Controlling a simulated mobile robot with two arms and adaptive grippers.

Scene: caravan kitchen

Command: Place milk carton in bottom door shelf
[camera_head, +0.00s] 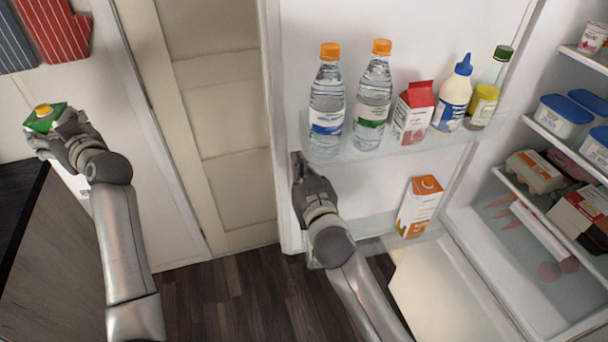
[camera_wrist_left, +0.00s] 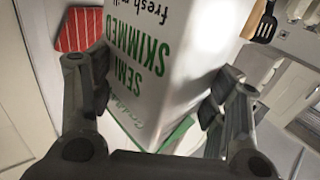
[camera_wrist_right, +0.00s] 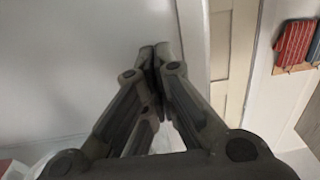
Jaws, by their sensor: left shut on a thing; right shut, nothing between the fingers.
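In the left wrist view the white milk carton (camera_wrist_left: 165,65) sits between the fingers (camera_wrist_left: 160,105), with green "semi skimmed" print upside down. The bottom door shelf (camera_head: 365,225) is low on the open fridge door and holds an orange-and-white carton (camera_head: 419,206) at its right part. My right gripper (camera_head: 298,165) is shut and empty at the door's left edge. It also shows against the door in the right wrist view (camera_wrist_right: 155,55).
The upper door shelf (camera_head: 400,152) holds two water bottles (camera_head: 327,102), a red-topped carton (camera_head: 414,112) and further bottles (camera_head: 454,95). Fridge shelves with tubs (camera_head: 563,116) are at the right. A dark counter (camera_head: 20,205) stands below my left gripper. The bottom shelf's middle looks clear.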

